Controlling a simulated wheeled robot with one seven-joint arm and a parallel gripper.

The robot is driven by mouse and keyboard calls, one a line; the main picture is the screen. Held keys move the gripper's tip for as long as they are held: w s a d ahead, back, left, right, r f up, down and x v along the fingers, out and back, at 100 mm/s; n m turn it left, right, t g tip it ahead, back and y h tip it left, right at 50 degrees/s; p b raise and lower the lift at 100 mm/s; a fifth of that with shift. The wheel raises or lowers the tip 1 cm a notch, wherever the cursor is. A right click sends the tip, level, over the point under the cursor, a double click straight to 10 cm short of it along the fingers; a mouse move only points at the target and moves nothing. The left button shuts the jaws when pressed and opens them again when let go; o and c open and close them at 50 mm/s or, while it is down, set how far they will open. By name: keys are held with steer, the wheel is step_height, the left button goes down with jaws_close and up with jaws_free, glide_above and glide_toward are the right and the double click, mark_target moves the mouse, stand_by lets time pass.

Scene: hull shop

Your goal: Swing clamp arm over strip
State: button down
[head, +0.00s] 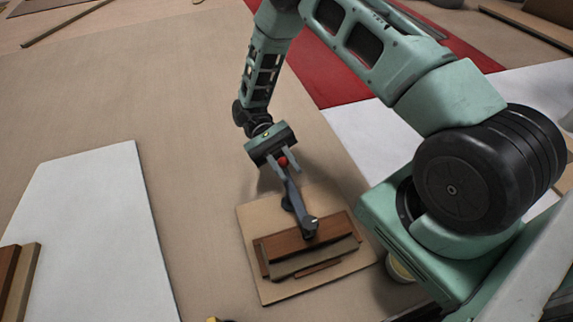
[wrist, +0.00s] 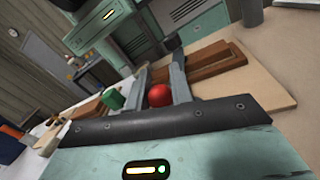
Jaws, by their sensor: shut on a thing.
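A dark grey clamp arm (head: 296,195) with a red ball knob (head: 283,161) at its far end reaches across a light wooden board (head: 258,217). My gripper (head: 284,163) is shut on the red knob, which also shows between the fingers in the wrist view (wrist: 160,96). The arm's near end (head: 310,226) shows above the reddish-brown wood strip (head: 283,244); whether it touches the strip I cannot tell. A dark round pivot (head: 288,203) sits beside the arm. Brown strips also show behind the fingers in the wrist view (wrist: 222,58).
A white panel (head: 95,225) lies to the left and a red strip (head: 325,65) runs behind my arm. Bench around the board is mostly clear on the left.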

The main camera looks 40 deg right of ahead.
steer(key=shift+h, duration=0.3)
steer(key=c, duration=1.2)
jaws_free()
steer(key=shift+c, duration=0.2)
steer(key=w, duration=0.2)
steer(key=w+b, duration=0.1)
steer(key=w, duration=0.2)
steer(key=w+b, duration=0.1)
steer(key=w, duration=0.1)
steer(key=shift+w+d, duration=0.3)
